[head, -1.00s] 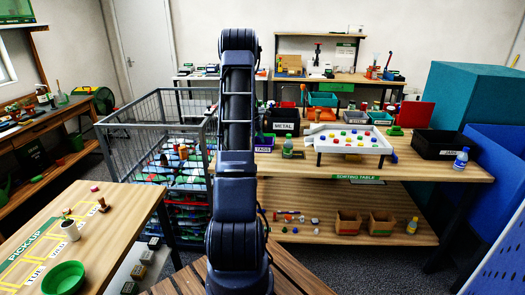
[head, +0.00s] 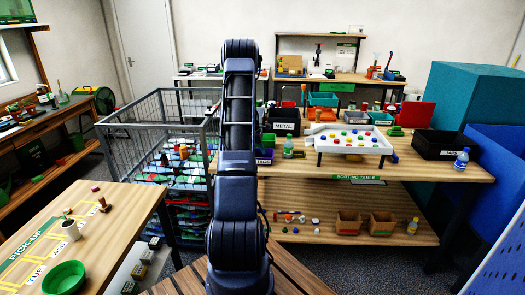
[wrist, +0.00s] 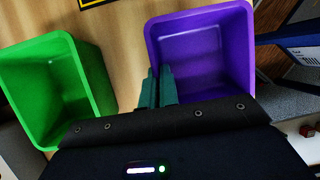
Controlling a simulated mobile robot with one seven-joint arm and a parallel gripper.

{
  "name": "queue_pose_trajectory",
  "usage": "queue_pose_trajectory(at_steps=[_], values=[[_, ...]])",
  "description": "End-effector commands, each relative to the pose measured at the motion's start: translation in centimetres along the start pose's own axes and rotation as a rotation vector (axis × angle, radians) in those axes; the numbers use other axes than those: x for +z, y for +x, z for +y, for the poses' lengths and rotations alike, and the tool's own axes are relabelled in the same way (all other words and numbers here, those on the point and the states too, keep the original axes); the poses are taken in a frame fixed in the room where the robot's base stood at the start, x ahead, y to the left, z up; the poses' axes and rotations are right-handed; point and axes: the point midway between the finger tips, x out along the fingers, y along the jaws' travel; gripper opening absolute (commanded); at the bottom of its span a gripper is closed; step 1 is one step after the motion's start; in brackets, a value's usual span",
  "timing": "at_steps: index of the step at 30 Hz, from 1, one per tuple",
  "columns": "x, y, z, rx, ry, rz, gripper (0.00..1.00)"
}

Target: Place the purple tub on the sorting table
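The purple tub (wrist: 205,45) is in the upper middle of the wrist view, open side facing the camera and empty. My gripper (wrist: 158,88) has its two dark teal fingers close together, one on each side of the tub's left wall, shut on it.
A green tub (wrist: 55,85) stands left of the purple one, with bare wood between them.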

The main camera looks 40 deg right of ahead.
Motion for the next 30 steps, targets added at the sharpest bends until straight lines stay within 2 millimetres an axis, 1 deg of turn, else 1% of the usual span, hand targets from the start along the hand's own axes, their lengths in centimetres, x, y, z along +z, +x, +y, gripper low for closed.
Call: queue_pose_trajectory(at_steps=[2,3,5,6,14,17,20,22,30], values=[[-0.1,0.2,0.0,-0.001,0.0,0.0,0.0],[-0.1,0.2,0.0,0.0,0.0,0.0,0.08],[-0.1,0.2,0.0,0.0,0.0,0.0,0.2],[-0.1,0.2,0.0,0.0,0.0,0.0,0.24],[-0.1,0.1,0.0,0.0,0.0,0.0,0.24],[0.0,-0.3,0.0,0.001,0.0,0.0,0.24],[0.0,-1.3,0.0,0.002,0.0,0.001,0.24],[0.0,-2.4,0.0,0.002,0.0,0.001,0.24],[0.0,-7.7,0.1,0.003,0.0,0.001,0.24]])
